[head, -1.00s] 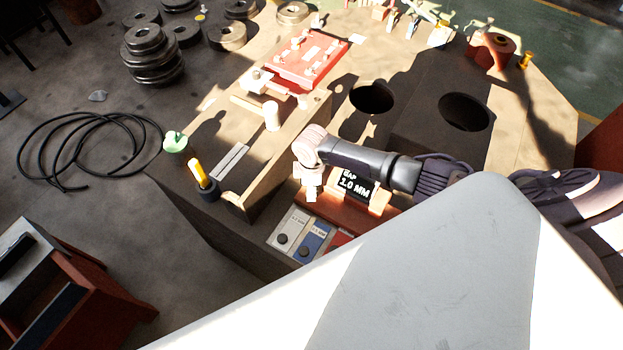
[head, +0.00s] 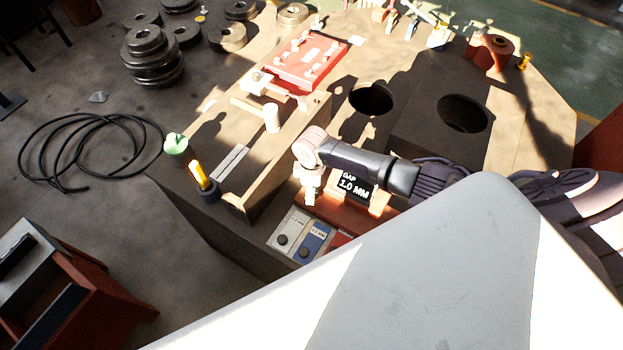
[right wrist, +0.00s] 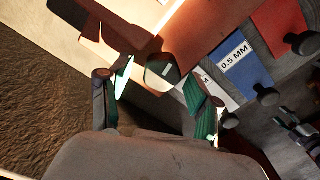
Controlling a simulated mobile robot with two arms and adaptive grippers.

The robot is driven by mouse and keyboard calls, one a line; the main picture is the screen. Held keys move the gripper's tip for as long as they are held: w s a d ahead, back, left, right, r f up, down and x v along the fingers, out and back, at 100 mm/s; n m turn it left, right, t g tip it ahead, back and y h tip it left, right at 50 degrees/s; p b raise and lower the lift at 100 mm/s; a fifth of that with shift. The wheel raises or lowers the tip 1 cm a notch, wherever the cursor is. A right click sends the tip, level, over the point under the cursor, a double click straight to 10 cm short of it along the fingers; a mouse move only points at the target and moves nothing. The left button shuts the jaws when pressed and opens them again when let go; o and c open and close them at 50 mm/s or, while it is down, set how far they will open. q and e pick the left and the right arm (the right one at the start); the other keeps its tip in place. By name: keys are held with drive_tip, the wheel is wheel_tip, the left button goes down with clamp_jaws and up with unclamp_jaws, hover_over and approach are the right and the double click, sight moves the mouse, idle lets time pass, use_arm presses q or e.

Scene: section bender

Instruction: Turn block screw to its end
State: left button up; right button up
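A reddish-brown block carries a black sign (head: 355,186) reading "GAP 1.0 MM" in the head view. My right gripper (head: 311,192) points down at the left end of this block. In the right wrist view, my right gripper (right wrist: 160,92) has its two teal-padded fingers spread apart. The screw is hard to tell apart from the gripper in the head view. My left gripper is not in view.
Gauge plates with black knobs, including a white one (head: 289,232) and a blue one (head: 315,240), lie just in front of the block.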

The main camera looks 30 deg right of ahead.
drive_tip(key=shift+a, duration=0.1)
wheel_tip(320, 180, up, 12)
idle(0.6)
